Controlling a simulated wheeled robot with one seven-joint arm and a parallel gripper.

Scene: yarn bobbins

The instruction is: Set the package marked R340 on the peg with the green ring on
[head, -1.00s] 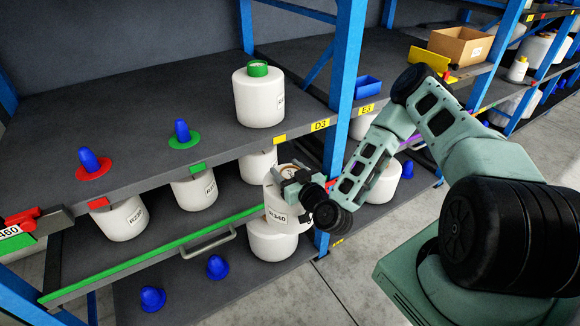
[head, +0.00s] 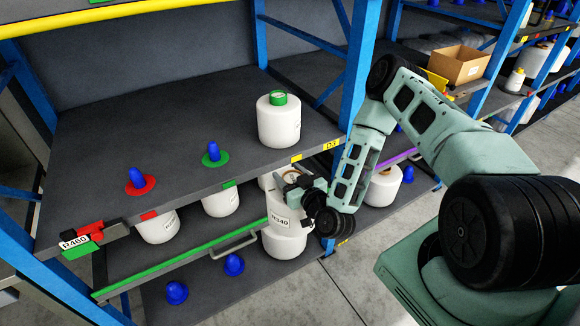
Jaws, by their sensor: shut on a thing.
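The white package marked R340 (head: 279,212) is in my gripper (head: 290,183), in front of the shelf unit and below the upper board's front edge. My gripper is shut on its upper part, which it partly hides. The label faces the front. The blue peg with the green ring (head: 213,154) stands empty on the upper board, to the left of and above my gripper. The ring lies flat around the peg's foot.
A white package with a green top (head: 279,122) stands right of the green-ring peg. An empty peg with a red ring (head: 138,181) stands to its left. White packages (head: 285,243) sit below. A blue upright (head: 360,70) rises close to my arm.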

